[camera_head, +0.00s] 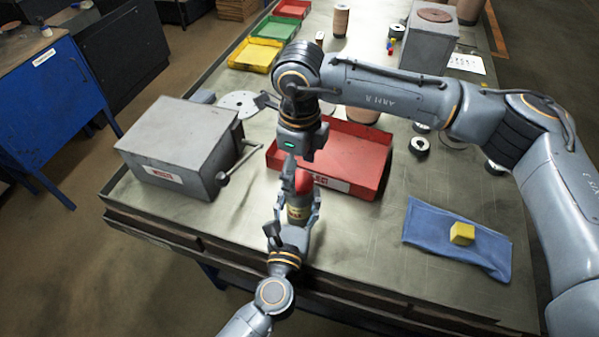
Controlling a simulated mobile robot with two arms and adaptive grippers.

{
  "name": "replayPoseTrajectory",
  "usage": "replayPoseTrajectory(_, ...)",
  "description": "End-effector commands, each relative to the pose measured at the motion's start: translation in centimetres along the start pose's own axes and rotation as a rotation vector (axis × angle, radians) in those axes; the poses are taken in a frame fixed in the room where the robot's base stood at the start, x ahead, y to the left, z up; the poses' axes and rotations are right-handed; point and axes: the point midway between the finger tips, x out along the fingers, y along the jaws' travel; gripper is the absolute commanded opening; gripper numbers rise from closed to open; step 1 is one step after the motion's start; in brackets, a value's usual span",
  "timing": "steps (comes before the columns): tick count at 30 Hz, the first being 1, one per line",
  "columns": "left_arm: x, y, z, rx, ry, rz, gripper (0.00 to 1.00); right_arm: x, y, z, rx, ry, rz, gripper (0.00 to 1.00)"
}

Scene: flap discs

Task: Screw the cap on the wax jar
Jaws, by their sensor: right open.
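The wax jar (296,213) stands upright near the front of the workbench, with a yellowish label on its side. A red cap (304,183) sits at the jar's top; I cannot tell how tightly it is seated. My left gripper (297,204) comes from the front edge with a finger on each side of the jar and is shut on it. My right gripper (300,168) points down from above, right over the cap. It is open, and its fingertips are close to the cap. Whether they touch it is unclear.
A red tray (372,178) lies right behind the jar. A grey metal box (172,150) with a lever stands at left. A blue cloth (428,228) with a yellow block (462,233) lies at right. Green (275,28) and yellow (252,56) trays are at the back.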

Motion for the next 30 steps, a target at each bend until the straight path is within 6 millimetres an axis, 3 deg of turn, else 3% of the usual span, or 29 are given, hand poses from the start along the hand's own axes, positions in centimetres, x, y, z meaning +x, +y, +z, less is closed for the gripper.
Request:
replayPoseTrajectory(9, 0.0, 0.0, 0.0, 0.000, -0.001, 0.000, 0.00, -6.8, 0.0, 0.1, -0.001, -0.003, -0.003, 0.77)
replayPoseTrajectory(13, 0.0, 0.0, 0.0, 0.000, -0.001, 0.000, 0.00, -8.9, 0.0, 0.1, 0.001, -0.002, -0.002, 0.77)
replayPoseTrajectory(18, 0.0, 0.0, 0.0, 0.000, -0.001, 0.000, 0.00, -10.2, 0.0, 0.0, 0.000, 0.001, -0.001, 0.77)
replayPoseTrajectory(27, 0.0, 0.0, 0.0, 0.000, -0.001, 0.000, 0.00, -10.4, 0.0, 0.0, 0.000, 0.000, 0.000, 0.77)
replayPoseTrajectory(28, 0.0, 0.0, 0.0, 0.000, -0.001, 0.000, 0.58, -10.4, 0.0, 0.0, 0.000, 0.000, 0.000, 0.77)
replayPoseTrajectory(30, 0.0, 0.0, 0.0, 0.000, 0.000, 0.000, 0.72, -10.4, 0.0, 0.0, 0.000, 0.000, 0.000, 0.77)
